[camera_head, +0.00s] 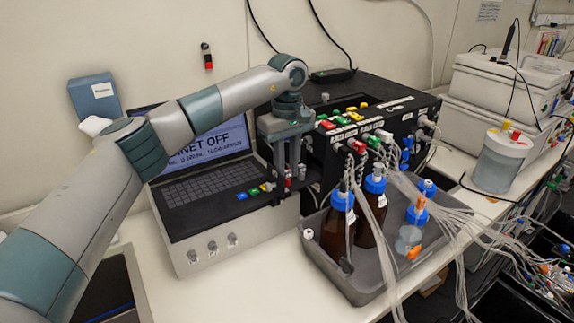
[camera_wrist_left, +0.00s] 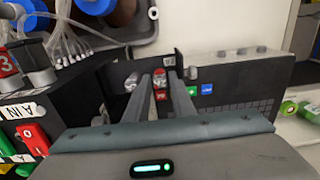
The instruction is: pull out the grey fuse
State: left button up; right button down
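My left gripper (camera_head: 287,180) reaches down in front of the black box, beside the laptop's right edge. In the left wrist view its two fingers (camera_wrist_left: 160,75) are apart, with a gap between them. A red fuse-like piece with a pale tip (camera_wrist_left: 160,83) shows in that gap; I cannot tell whether a finger touches it. A grey fuse-like piece (camera_wrist_left: 131,82) shows just left of the fingers, outside the gap. My right gripper is not in view.
The black box (camera_head: 400,124) carries several coloured switches and tubes. A grey tray (camera_head: 328,262) with brown bottles (camera_head: 368,222) stands to the right. The laptop (camera_head: 205,197) is on the left, on a pale case with knobs (camera_head: 233,240). Bare table lies in front.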

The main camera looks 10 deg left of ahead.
aim_at(287, 170)
pick_arm(q)
grip_shut()
jog(key=shift+r+p, duration=0.8)
jog(key=shift+r, duration=0.9)
dwell(1.1)
jog(key=shift+r+p, duration=0.75)
jog(key=shift+r, duration=0.7)
